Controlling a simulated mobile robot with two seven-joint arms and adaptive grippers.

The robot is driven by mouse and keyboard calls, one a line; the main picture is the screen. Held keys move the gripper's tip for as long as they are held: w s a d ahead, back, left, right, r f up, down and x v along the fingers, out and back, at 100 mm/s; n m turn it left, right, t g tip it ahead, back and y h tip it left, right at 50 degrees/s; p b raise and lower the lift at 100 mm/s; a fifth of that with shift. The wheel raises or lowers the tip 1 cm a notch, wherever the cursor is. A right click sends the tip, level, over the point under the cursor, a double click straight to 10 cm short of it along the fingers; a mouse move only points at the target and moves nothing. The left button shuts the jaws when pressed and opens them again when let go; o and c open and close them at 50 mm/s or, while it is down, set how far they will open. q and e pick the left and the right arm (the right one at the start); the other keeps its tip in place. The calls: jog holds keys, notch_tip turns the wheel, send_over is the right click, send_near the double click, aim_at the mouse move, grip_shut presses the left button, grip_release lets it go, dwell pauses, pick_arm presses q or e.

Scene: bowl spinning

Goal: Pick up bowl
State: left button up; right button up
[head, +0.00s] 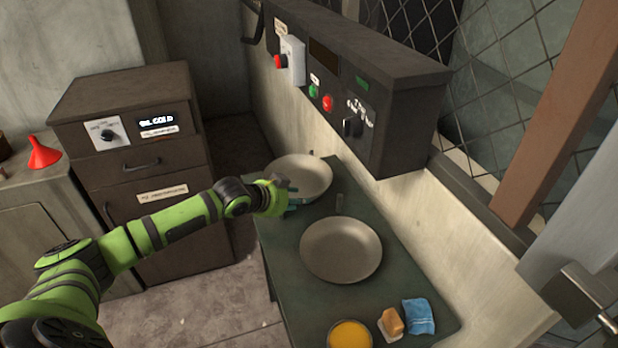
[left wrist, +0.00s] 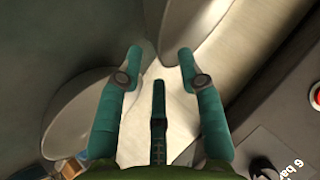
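Two pale round bowls stand on the dark green table. The far bowl (head: 303,174) is near the table's back end, by the wall; part of its left side is hidden by my left gripper (head: 289,202). The near bowl (head: 341,249) lies in the middle of the table. In the left wrist view my gripper (left wrist: 161,58) has its teal fingers spread, with nothing held between them. One bowl (left wrist: 70,118) shows left of the fingers. A pale curved bowl edge (left wrist: 192,28) shows beyond the fingertips; I cannot tell whether they touch it. My right gripper is not in view.
An orange-filled bowl (head: 349,335), a sponge (head: 391,322) and a blue cloth (head: 418,316) lie at the table's (head: 290,268) near end. A control panel (head: 350,85) hangs above its right side. A dark cabinet (head: 140,165) with a drawer stands at left.

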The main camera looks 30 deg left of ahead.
pick_arm(q)
jog(key=shift+d+r+p+x, duration=0.15)
jog(key=shift+p+x, duration=0.2)
jog(key=shift+x, duration=1.2)
jog(key=shift+d+r+p+x, duration=0.15)
jog(key=shift+p+x, duration=0.15)
jog(key=shift+x, duration=1.2)
jog(key=shift+f, duration=0.1)
grip_shut()
jog(key=shift+w, duration=0.1)
